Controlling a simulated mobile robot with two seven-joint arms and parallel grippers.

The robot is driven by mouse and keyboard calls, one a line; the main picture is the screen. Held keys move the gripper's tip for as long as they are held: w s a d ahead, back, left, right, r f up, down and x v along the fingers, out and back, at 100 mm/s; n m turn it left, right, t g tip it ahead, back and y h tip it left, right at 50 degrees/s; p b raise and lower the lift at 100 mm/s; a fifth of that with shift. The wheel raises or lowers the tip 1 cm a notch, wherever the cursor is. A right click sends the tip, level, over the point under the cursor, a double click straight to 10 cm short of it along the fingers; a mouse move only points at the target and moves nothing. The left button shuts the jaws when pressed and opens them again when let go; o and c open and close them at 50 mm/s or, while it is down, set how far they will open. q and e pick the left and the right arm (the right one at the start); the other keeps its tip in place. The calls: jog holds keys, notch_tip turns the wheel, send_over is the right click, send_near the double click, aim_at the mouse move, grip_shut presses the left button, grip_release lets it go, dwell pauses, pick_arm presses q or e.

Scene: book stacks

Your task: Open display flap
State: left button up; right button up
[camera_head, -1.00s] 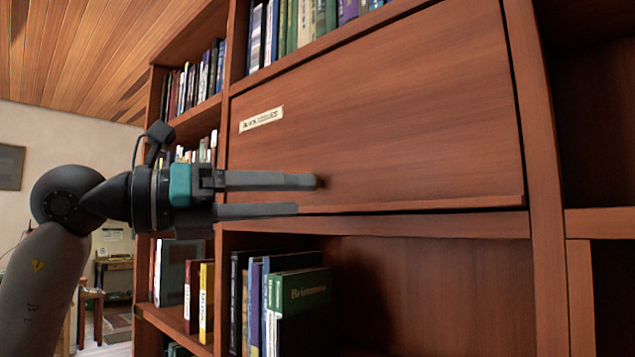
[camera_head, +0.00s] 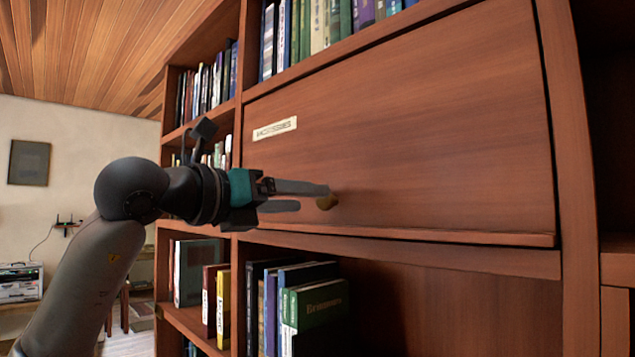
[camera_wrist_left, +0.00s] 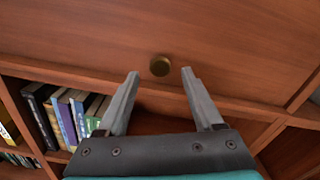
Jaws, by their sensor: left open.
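The display flap (camera_head: 430,130) is a wide reddish-brown wooden panel in the bookcase, with a pale label at its upper left. It looks closed, lying flush in its frame. A round brass knob (camera_head: 327,202) sits low on the flap; it also shows in the left wrist view (camera_wrist_left: 160,66). My left gripper (camera_head: 312,197) is open in front of the flap. In the left wrist view the knob lies just beyond the fingertips (camera_wrist_left: 160,73), between them in the picture, with nothing held. In the head view a finger overlaps part of the knob; contact cannot be told. My right gripper is not in view.
Books stand on the shelf above the flap (camera_head: 325,25) and in the open compartment below it (camera_head: 312,305). More books fill the left column of shelves (camera_head: 205,85). A wooden upright (camera_head: 570,150) bounds the flap on the right. The lower compartment's right part is empty.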

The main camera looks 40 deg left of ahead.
aim_at(322, 200)
pick_arm(q)
jog(key=shift+w+d+p, duration=0.2)
jog(key=shift+w+p, duration=0.65)
jog(key=shift+w, duration=1.15)
grip_shut()
